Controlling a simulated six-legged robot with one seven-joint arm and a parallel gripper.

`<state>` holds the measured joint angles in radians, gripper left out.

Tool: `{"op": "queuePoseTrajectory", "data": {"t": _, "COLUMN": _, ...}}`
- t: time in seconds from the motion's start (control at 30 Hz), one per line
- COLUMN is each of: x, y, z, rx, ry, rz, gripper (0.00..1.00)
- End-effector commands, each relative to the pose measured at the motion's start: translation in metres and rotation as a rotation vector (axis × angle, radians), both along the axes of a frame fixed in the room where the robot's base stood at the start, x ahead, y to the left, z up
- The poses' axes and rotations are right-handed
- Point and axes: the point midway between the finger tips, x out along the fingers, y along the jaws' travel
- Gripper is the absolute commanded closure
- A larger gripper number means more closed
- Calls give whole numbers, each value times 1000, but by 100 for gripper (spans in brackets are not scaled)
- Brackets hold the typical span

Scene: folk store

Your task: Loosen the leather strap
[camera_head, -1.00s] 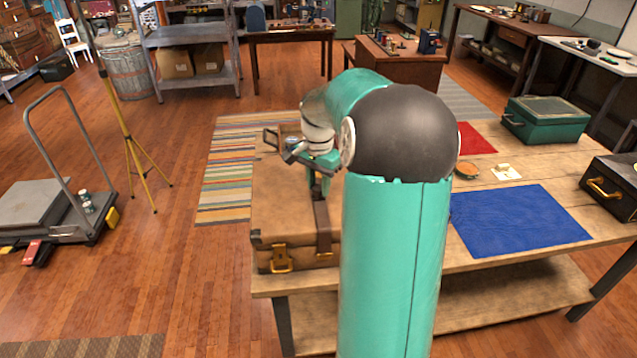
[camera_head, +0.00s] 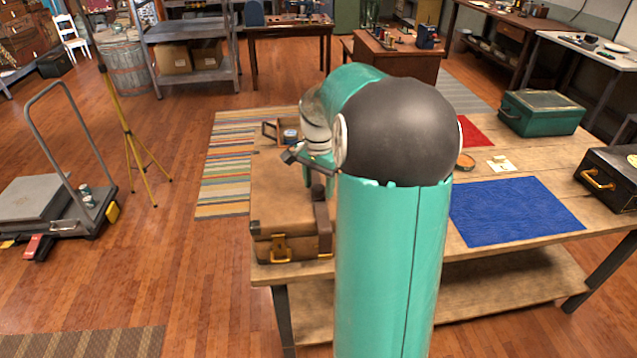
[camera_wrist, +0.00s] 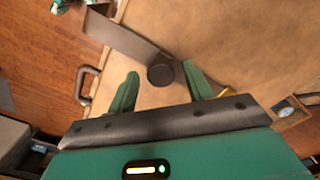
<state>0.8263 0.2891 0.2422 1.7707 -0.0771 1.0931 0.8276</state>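The leather strap (camera_head: 324,232) is a dark brown band over the front edge of a tan case (camera_head: 278,205) on the workbench. In the wrist view the strap (camera_wrist: 125,40) runs from the upper left toward the middle and ends near a dark round knob (camera_wrist: 160,75). My gripper (camera_head: 318,180) is above the case top, partly hidden by my arm in the head view. In the wrist view my gripper (camera_wrist: 161,82) has its green fingers apart, one on each side of the knob. I cannot tell whether they touch it.
A small open box (camera_head: 268,134) stands behind the case. A blue mat (camera_head: 515,212), a green box (camera_head: 541,113) and a black case (camera_head: 610,185) are on the bench to the right. A yellow tripod (camera_head: 128,135) and a cart (camera_head: 45,205) stand on the floor at left.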

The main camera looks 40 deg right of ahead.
Motion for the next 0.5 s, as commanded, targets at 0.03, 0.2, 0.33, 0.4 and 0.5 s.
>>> {"op": "queuePoseTrajectory", "data": {"t": 0.03, "x": 0, "y": 0, "z": 0, "rx": 0, "ry": 0, "rz": 0, "gripper": 48}}
{"op": "queuePoseTrajectory", "data": {"t": 0.2, "x": 1, "y": 0, "z": 0, "rx": -1, "ry": -1, "rz": 0, "gripper": 48}}
{"op": "queuePoseTrajectory", "data": {"t": 0.33, "x": 1, "y": 0, "z": 3, "rx": -2, "ry": -2, "rz": 0, "gripper": 48}}
{"op": "queuePoseTrajectory", "data": {"t": 0.4, "x": 0, "y": 0, "z": 9, "rx": -3, "ry": -3, "rz": 0, "gripper": 48}}
{"op": "queuePoseTrajectory", "data": {"t": 0.5, "x": 0, "y": 0, "z": 24, "rx": -4, "ry": -4, "rz": 1, "gripper": 48}}
